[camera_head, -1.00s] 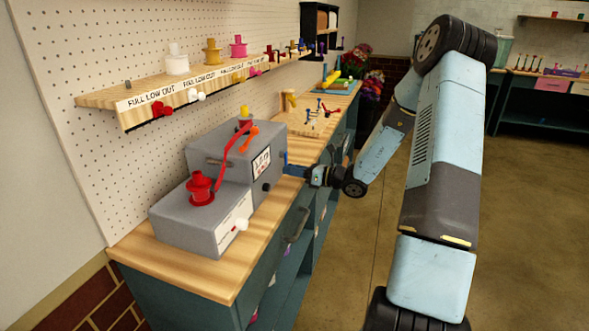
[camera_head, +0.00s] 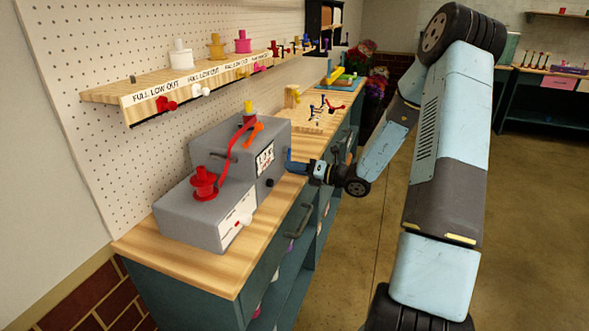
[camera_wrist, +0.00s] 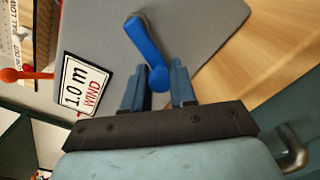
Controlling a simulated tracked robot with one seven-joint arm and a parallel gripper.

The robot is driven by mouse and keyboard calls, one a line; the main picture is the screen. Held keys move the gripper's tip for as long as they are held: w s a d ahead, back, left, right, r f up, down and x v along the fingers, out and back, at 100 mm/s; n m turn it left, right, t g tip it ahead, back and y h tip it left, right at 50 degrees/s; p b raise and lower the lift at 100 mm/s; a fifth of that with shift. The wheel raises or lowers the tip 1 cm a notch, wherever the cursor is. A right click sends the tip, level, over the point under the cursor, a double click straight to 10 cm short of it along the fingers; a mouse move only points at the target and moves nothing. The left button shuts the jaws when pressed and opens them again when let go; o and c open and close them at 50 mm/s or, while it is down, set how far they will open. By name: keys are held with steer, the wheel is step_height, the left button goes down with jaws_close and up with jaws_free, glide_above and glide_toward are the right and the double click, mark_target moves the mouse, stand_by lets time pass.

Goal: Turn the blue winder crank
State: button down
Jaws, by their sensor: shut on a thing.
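The grey winder machine (camera_head: 262,139) stands on the wooden bench, with a red spool (camera_head: 204,184) on its lower part and a red ribbon running up to its taller part. The blue crank (camera_head: 295,163) is on the side facing my arm; in the wrist view the crank (camera_wrist: 146,42) slants across the grey face, its knob end between my fingers. My gripper (camera_wrist: 159,86) is shut on the knob end. It shows in the head view (camera_head: 307,169) beside the machine. A label (camera_wrist: 82,84) reading "1.0 m WIND" is left of the crank.
A shelf (camera_head: 200,85) with spools runs along the pegboard. A drawer handle (camera_head: 298,220) is on the bench front. Open floor lies to the right.

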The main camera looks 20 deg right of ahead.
steer(key=shift+d, duration=0.1)
steer(key=c, duration=0.9)
jaws_free()
steer(key=shift+c, duration=0.2)
steer(key=v, duration=1.3)
steer(key=shift+s+d, duration=0.2)
steer(key=shift+d, duration=0.1)
steer(key=shift+f, duration=0.1)
steer(key=s+a+r+n+g+h, duration=0.3)
steer(key=s+a+r+n+g, duration=0.3)
steer(key=n, duration=0.3)
steer(key=s+a+r+n+g+h, duration=0.2)
steer(key=s+a+r+n+g, duration=0.2)
steer(key=s+a+n, duration=0.4)
steer(key=s+d+r+n+t+h, duration=0.1)
steer(key=s+r+n+h, duration=0.3)
steer(key=n, duration=0.5)
steer(key=s+d+r+n+t+h, duration=0.2)
steer(key=s+r+n+t+h, duration=0.2)
steer(key=s+r+n, duration=0.4)
steer(key=shift+s+d+n+h, duration=0.3)
steer(key=shift+s+n+h, duration=0.15)
steer(key=shift+h, duration=0.35)
